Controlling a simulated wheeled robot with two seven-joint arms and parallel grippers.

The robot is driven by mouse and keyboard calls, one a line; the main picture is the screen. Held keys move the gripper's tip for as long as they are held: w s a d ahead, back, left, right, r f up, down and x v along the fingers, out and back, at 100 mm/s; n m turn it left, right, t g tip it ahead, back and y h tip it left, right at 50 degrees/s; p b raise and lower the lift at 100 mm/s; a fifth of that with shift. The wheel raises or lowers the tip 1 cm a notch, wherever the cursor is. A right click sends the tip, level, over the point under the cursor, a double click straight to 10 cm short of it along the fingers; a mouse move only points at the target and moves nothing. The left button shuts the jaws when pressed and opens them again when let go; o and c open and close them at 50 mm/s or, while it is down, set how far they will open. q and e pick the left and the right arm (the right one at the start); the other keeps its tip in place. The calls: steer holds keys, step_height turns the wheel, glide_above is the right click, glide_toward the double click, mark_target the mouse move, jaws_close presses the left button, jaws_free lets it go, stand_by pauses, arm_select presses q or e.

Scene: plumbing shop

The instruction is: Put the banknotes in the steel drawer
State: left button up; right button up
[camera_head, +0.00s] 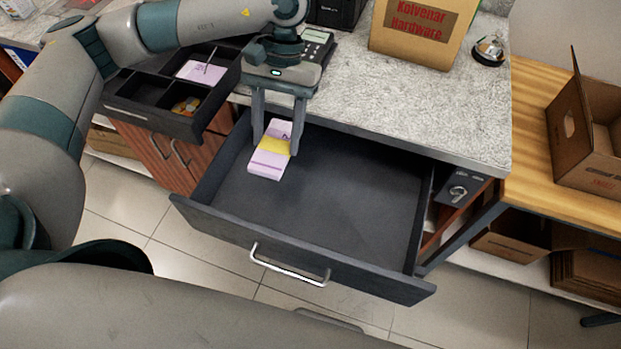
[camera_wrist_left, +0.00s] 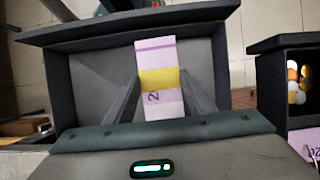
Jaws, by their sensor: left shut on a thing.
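A bundle of pink banknotes with a yellow band (camera_head: 268,163) is held by my left gripper (camera_head: 275,148), over the left part of the open steel drawer (camera_head: 345,190). In the left wrist view the banknote bundle (camera_wrist_left: 160,105) sits between the two fingers (camera_wrist_left: 160,105), with the dark drawer (camera_wrist_left: 95,85) beneath it. The fingers are shut on the bundle. I cannot tell whether the bundle touches the drawer floor. The drawer is pulled out, with a silver handle (camera_head: 289,270) on its front. My right gripper is not in view.
A till tray (camera_head: 165,118) with a pink note and coins stands open at left. The speckled counter (camera_head: 420,110) overhangs the drawer's back. A Kolvenar Hardware box (camera_head: 418,35) and a bell (camera_head: 489,50) stand on it. A cardboard box (camera_head: 590,140) is at right.

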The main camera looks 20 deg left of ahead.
arm_select(q)
steer(key=shift+a, duration=0.1)
